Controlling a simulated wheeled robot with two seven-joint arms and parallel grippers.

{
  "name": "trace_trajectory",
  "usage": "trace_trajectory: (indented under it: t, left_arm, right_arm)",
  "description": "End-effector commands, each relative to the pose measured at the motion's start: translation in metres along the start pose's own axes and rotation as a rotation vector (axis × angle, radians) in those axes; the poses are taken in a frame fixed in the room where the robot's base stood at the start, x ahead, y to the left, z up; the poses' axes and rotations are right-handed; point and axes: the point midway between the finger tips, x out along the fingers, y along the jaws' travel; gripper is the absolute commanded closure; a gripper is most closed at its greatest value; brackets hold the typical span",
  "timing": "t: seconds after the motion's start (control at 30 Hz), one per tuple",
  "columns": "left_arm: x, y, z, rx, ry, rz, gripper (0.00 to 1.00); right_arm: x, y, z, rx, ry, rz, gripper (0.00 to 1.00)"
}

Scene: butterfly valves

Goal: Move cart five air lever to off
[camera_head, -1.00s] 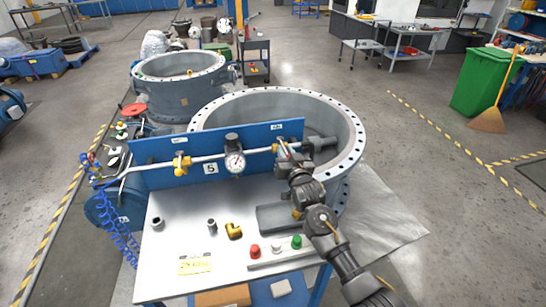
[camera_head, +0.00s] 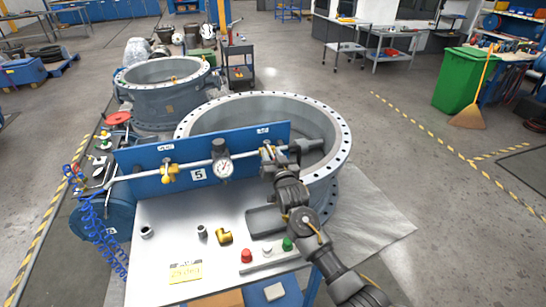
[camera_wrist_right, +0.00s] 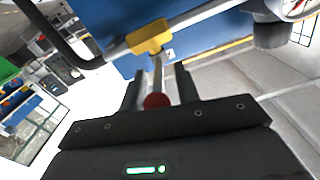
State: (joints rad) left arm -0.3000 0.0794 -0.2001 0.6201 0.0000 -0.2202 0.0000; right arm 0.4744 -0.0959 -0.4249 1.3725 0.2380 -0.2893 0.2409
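The cart marked 5 (camera_head: 198,174) has a blue panel (camera_head: 140,158) with a pipe, a round gauge (camera_head: 223,168) and a yellow valve on each side. The left yellow valve (camera_head: 168,172) is clear of my arms. My right gripper (camera_head: 268,155) is at the right valve and hides most of it. In the right wrist view, the yellow valve body (camera_wrist_right: 150,38) sits on the pipe, and its lever with a red end (camera_wrist_right: 156,101) points back between my right gripper's (camera_wrist_right: 158,80) two fingers. The fingers stand apart with gaps on both sides of the lever. My left gripper is out of view.
The cart top (camera_head: 165,220) holds a brass fitting (camera_head: 224,236), small grey fittings, a yellow label (camera_head: 186,271) and a strip with red, white and green buttons (camera_head: 266,250). A large flanged valve ring (camera_head: 335,165) stands right behind the panel. Open floor lies to the right.

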Motion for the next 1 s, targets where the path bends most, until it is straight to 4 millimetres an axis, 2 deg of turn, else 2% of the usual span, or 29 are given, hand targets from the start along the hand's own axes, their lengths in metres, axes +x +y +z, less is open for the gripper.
trace_trajectory:
  t: [0.17, 0.63, 0.8, 1.0]
  left_arm:
    - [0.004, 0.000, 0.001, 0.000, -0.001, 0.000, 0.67]
    - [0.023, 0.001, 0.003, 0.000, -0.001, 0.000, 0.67]
    - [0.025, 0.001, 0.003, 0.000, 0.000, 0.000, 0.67]
    - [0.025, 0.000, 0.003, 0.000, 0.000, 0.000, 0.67]
  right_arm:
    - [-0.012, 0.001, 0.003, 0.001, -0.001, 0.000, 0.68]
    - [-0.092, 0.000, 0.002, 0.001, 0.001, 0.000, 0.68]
    - [-0.105, 0.000, 0.001, -0.001, 0.000, 0.000, 0.68]
    - [-0.107, -0.001, 0.000, -0.001, 0.001, 0.000, 0.68]
